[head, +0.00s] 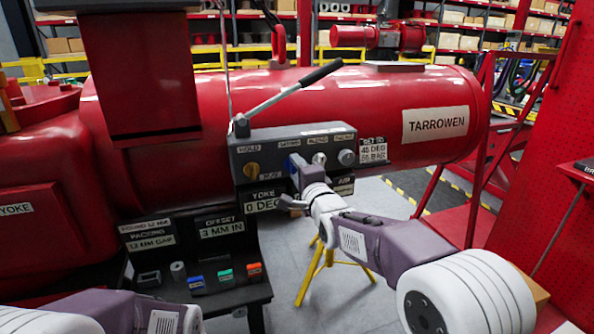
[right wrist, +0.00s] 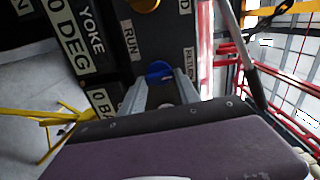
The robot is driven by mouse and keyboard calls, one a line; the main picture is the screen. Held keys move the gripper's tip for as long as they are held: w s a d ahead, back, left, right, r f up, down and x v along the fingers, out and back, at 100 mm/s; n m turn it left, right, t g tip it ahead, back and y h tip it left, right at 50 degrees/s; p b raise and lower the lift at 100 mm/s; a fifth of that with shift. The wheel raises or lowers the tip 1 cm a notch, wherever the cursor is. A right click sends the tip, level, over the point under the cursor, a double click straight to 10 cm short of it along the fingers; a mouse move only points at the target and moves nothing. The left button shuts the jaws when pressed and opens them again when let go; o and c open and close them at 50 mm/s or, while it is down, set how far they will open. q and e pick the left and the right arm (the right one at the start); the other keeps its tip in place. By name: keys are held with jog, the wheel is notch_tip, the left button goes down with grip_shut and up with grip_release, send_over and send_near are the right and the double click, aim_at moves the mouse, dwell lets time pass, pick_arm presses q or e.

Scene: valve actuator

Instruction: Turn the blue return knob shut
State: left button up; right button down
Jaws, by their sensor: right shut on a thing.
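The blue return knob (head: 292,164) is on the front of the grey control block (head: 322,142), mostly hidden by my right gripper in the head view. In the right wrist view the blue knob (right wrist: 158,69) shows between the tips of the two grey fingers. My right gripper (head: 299,172) is shut on the knob, and it also shows in the right wrist view (right wrist: 160,85). How far the knob is turned is hard to tell. My left gripper is out of view; only part of my left arm shows at the lower left.
Beside the blue knob are a yellow knob (head: 252,170), a pale knob (head: 319,158) and a grey knob (head: 346,157). A pump lever (head: 290,92) rises above the block. The red cylinder (head: 385,110) lies behind it. A black shelf (head: 215,300) with small coloured parts stands below left.

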jog(key=c, duration=0.9)
grip_release()
jog(key=v, duration=0.9)
jog(key=shift+p, duration=0.4)
jog(key=shift+d, duration=0.1)
